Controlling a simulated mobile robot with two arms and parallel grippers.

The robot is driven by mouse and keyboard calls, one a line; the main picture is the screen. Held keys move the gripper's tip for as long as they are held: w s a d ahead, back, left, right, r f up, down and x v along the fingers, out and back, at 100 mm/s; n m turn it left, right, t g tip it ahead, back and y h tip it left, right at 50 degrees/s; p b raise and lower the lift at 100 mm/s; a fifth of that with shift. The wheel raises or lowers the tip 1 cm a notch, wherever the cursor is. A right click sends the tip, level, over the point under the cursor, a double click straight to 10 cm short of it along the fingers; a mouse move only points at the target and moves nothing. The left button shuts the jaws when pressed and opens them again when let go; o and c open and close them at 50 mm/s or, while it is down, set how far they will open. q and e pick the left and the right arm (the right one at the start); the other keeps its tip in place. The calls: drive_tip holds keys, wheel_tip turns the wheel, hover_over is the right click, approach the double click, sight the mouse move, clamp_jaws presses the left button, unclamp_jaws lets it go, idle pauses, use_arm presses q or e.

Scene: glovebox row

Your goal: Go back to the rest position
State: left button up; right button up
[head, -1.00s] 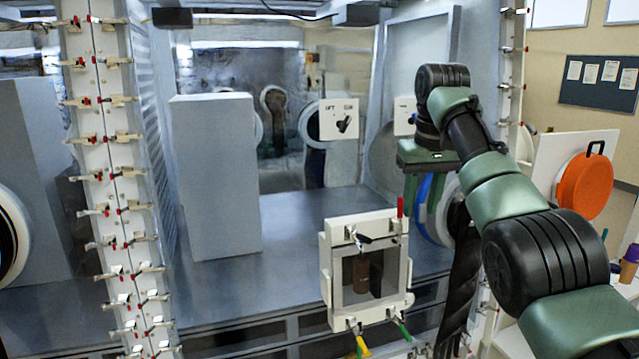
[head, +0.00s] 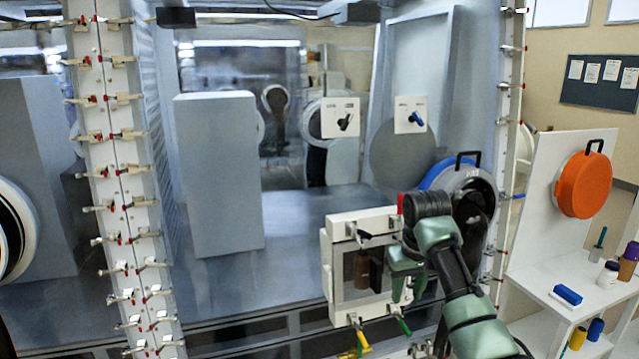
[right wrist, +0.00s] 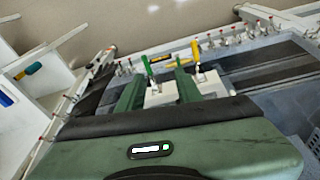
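My right gripper (head: 407,288) is low in the head view, in front of the right edge of a small white-framed box with a window (head: 343,280). In the right wrist view its two green fingers (right wrist: 158,92) stand apart with no held object visible between them. White parts with a green handle (right wrist: 148,68) and a yellow handle (right wrist: 178,62) show beyond the fingers. I cannot tell whether the gripper touches the box. My left gripper is in neither view.
A blue-rimmed round port (head: 432,178) is behind my right arm. An orange round cover (head: 584,186) hangs on a white panel at the right. Below it, a white side table (head: 535,283) holds a blue item (head: 567,294) and several bottles. A clamp-lined post (head: 118,190) stands left.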

drive_tip(key=s+f, duration=2)
drive_tip(key=f, duration=0.3)
drive_tip(key=s+d+r+t, duration=0.1)
drive_tip(key=s+r, duration=0.1)
drive_tip(key=s, duration=2.1)
wheel_tip(320, 180, down, 29)
drive_tip(key=g+b, duration=0.1)
drive_tip(key=b, duration=0.2)
drive_tip(key=s+d+f+g+b, duration=0.1)
drive_tip(key=s+d+f+b, duration=0.2)
drive_tip(key=s+f, duration=1.5)
drive_tip(key=shift+f+n, duration=0.3)
drive_tip(key=shift+f, duration=0.65)
